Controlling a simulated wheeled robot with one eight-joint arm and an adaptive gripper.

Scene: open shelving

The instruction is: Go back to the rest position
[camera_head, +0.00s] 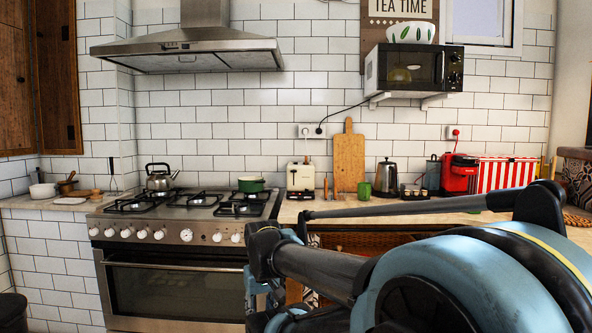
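My arm (440,270) fills the lower right of the head view, with blue-grey and black links folded close to the camera. One dark link reaches left in front of the oven and the counter. A thinner dark bar of it runs across the counter. No gripper fingers show, so I cannot see whether they hold anything.
A steel stove (180,272) with a kettle (160,178) and a green pot (251,185) stands left of centre. A toaster (300,178), cutting board (349,160) and red coffee machine (459,174) line the counter. A range hood (190,52) and microwave (412,69) are above.

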